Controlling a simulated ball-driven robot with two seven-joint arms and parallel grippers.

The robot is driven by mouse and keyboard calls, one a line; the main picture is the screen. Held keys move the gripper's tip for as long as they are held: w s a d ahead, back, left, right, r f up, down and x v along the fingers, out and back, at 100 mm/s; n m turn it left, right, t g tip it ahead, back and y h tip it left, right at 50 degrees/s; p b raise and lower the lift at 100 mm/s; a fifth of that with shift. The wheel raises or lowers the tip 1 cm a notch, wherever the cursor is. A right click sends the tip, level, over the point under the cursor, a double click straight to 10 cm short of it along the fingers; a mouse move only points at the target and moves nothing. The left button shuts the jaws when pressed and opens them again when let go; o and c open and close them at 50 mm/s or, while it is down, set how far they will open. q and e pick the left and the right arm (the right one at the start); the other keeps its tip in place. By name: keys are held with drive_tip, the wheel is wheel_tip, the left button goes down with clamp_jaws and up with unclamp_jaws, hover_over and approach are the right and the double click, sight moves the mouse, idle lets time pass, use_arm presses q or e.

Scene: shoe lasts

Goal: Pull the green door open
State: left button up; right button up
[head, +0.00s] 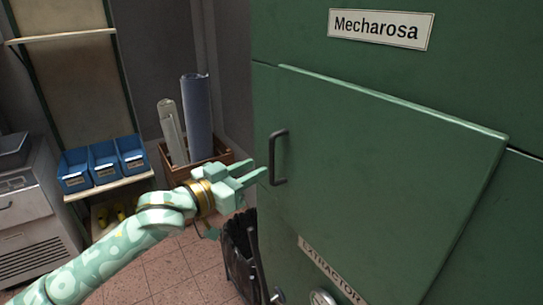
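The green door (380,180) fills the right half of the head view, on a tall green cabinet. It stands slightly proud of the cabinet front, and I cannot tell whether it is ajar. Its dark bar handle (279,158) is upright near its left edge. My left gripper (256,172) is just left of the handle, with its fingers pointing right toward it. The fingers look apart, with nothing seen between them. I cannot tell whether a fingertip touches the handle. My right gripper is not in view.
A wooden crate (176,179) with tall rolls stands behind my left gripper. Blue bins (104,162) sit on a shelf at the left, beside a grey cabinet (30,215). A dark bin (240,250) stands on the tiled floor against the green cabinet.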

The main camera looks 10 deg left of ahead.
sight(270, 161)
use_arm(q)
drive_tip(key=x, duration=0.6)
drive_tip(key=shift+w+d, duration=0.2)
drive_tip(key=shift+d, duration=0.05)
clamp_jaws()
